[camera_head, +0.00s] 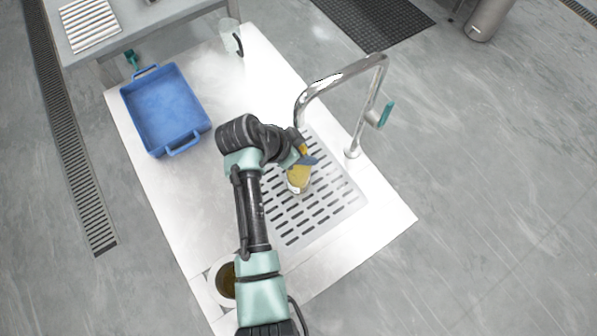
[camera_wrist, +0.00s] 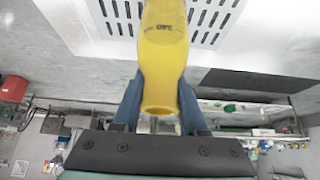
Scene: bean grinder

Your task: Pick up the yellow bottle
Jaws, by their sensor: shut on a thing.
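The yellow bottle (camera_wrist: 162,62) fills the middle of the wrist view, between the two blue fingers of my gripper (camera_wrist: 160,100). My gripper is shut on it. In the wrist view its round end points toward the camera and its other end is cut off at the top edge. In the head view the yellow bottle (camera_head: 298,177) is at my gripper (camera_head: 302,158), over the slotted drain grate (camera_head: 285,224). I cannot tell whether the bottle touches the grate.
A tall curved metal faucet (camera_head: 340,75) stands just right of my gripper. An empty blue tray (camera_head: 165,108) lies on the white counter (camera_head: 170,205) to the left. A clear container (camera_head: 230,38) stands at the back. A round brown-filled opening (camera_head: 226,280) is near the front.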

